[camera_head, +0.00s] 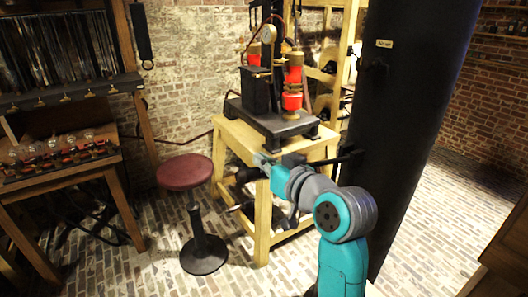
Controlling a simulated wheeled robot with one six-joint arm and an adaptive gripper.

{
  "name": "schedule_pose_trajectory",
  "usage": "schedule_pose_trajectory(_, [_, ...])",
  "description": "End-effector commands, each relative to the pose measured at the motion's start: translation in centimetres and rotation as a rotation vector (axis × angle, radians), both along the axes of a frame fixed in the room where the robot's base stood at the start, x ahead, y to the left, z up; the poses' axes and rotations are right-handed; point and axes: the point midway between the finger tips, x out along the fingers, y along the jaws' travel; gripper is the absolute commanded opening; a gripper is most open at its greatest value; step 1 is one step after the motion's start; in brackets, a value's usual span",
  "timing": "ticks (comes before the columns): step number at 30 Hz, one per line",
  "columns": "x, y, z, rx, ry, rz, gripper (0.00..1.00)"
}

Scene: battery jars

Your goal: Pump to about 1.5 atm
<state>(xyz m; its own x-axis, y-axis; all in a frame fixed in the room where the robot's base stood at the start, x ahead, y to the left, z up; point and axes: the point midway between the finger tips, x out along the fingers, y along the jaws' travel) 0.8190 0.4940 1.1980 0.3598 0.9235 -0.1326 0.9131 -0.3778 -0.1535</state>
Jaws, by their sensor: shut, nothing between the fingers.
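A pump-like apparatus with red and brass cylinders (293,80) and a black base (272,122) stands on a wooden table (236,134). A round pale dial (268,34) sits near its top; its needle and figures are too small to read. A dark upright box (256,90) stands beside the red cylinders. My gripper (262,161) is at the front edge of the tabletop, below and in front of the apparatus. It is shut and empty, apart from the cylinders and the dial. My arm hides part of the table's front.
A large black cylinder (415,110) with a small label (384,44) stands close on the right of my arm. A red round stool (185,171) stands left of the table. A bench with small glass items (50,150) is at far left. Brick floor is open at right.

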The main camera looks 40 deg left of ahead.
Motion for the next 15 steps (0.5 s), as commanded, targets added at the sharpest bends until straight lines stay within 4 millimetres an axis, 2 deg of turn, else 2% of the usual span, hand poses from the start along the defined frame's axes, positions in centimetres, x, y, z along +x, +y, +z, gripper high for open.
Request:
schedule_pose_trajectory(12, [-0.11,-0.13,-0.33,0.000,-0.001,0.000,0.00])
schedule_pose_trajectory(15, [-0.27,-0.06,-1.05,-0.008,-0.015,0.001,0.00])
